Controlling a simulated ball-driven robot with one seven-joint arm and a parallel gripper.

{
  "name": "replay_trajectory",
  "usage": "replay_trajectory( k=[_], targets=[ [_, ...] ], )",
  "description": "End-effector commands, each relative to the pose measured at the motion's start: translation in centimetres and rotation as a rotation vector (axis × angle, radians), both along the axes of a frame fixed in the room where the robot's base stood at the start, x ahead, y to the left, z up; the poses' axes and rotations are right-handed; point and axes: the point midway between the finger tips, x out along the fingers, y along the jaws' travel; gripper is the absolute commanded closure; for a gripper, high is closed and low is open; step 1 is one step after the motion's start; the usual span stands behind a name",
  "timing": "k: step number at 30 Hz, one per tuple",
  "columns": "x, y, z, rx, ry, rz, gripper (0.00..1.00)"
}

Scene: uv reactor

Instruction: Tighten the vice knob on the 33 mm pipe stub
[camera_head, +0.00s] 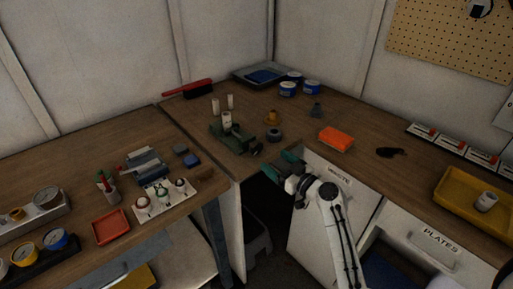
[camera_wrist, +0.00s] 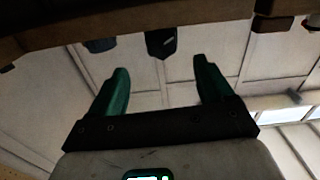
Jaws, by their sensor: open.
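A small green vice (camera_head: 232,138) stands on the wooden bench near the corner, with a pale pipe stub (camera_head: 227,119) upright at it. Two more pale upright stubs stand just behind. A dark part at the vice's front right end (camera_head: 256,150) may be its knob; it is too small to tell. My gripper (camera_head: 277,168) is in front of the bench edge, to the lower right of the vice and apart from it. In the wrist view its two green fingers (camera_wrist: 160,88) are spread wide with nothing between them. The vice cannot be made out in the wrist view.
An orange sponge-like block (camera_head: 337,138) lies right of the vice. A dark ring (camera_head: 274,134) and a brass-coloured piece (camera_head: 272,117) stand close to the vice's right. A red-handled brush (camera_head: 188,89) lies behind.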

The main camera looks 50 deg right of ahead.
Motion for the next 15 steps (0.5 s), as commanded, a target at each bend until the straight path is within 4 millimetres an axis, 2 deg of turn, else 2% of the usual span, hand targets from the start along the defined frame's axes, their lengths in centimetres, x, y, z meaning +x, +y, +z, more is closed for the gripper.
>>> replay_trajectory(
  k=[9, 15],
  targets=[
    [5.6, -1.1, 0.3, -0.001, 0.004, 0.006, 0.20],
    [8.3, -1.7, 0.1, 0.000, 0.003, 0.006, 0.20]
  ],
)
